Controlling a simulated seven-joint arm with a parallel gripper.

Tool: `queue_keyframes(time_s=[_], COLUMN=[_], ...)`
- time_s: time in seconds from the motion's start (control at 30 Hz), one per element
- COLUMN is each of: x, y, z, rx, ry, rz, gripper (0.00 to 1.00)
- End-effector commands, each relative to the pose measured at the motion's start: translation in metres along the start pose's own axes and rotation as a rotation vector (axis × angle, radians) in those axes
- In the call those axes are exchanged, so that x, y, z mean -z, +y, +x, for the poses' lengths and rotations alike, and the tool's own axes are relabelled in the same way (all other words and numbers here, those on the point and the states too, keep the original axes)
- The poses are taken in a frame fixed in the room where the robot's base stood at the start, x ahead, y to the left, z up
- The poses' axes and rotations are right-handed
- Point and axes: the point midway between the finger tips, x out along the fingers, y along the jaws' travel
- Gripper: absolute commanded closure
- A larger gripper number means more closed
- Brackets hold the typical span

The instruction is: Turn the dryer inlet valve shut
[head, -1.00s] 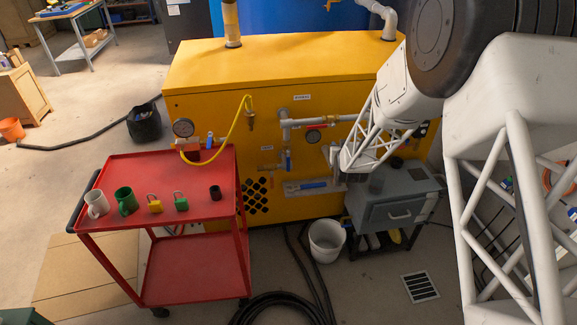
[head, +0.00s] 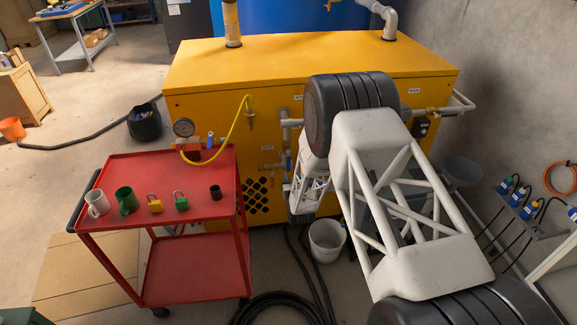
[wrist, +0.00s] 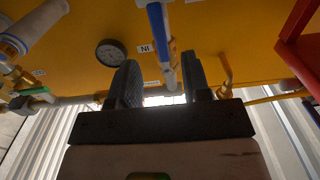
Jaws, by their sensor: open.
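A valve with a long blue lever (wrist: 158,28) shows at the top middle of the wrist view, in front of the yellow dryer cabinet (wrist: 235,35). A small white label lies beside it, reading IN upside down. In the head view a bit of blue lever (head: 289,159) shows on the cabinet front, just left of my arm. My gripper (wrist: 162,85) is open, with its two dark fingers apart and nothing held between them. The lever and its pipe lie beyond the fingertips, roughly in line with the gap; I see no contact. My arm hides the gripper in the head view.
A round gauge (wrist: 111,52) and pipes sit beside the valve. A red cart (head: 150,168) with mugs and padlocks stands left of my arm. A white bucket (head: 326,240) and black hoses lie on the floor below. The floor at far left is mostly open.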

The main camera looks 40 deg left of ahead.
Motion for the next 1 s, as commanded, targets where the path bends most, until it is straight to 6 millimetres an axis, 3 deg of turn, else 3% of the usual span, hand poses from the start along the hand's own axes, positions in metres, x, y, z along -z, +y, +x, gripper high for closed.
queue_keyframes(time_s=[0.47,1.0], x=[0.000,0.000], y=[0.001,0.001], z=[0.006,0.059], rx=[-0.001,0.000], ry=[-0.002,-0.001], rz=[0.000,0.000], gripper=[0.56,0.56])
